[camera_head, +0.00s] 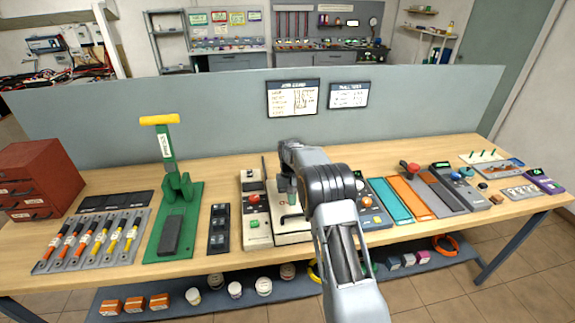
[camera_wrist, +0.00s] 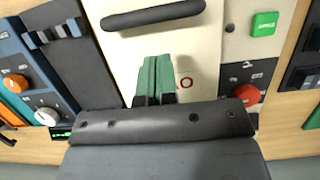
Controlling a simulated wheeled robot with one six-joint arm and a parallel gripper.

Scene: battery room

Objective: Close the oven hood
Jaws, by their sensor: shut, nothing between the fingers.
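The oven hood shows as a pale cream-white panel (camera_head: 280,228) on the bench, partly hidden behind my arm. In the wrist view the panel (camera_wrist: 215,55) fills the middle, with red lettering partly covered by my gripper. A black bar handle (camera_wrist: 153,14) runs across the panel near the top of that view. My gripper (camera_wrist: 154,62) has green fingers pressed together and empty. They point at the panel, apart from the handle. In the head view my gripper (camera_head: 291,198) is over the panel. I cannot tell how far open the hood is, or whether the fingers touch it.
A control box with a red knob (camera_head: 253,198) and green button (camera_wrist: 264,24) stands beside the panel. An orange-and-white knob unit (camera_wrist: 30,95) is on its other side. A green lever press (camera_head: 175,205) stands further left. A grey partition (camera_head: 220,110) backs the crowded bench.

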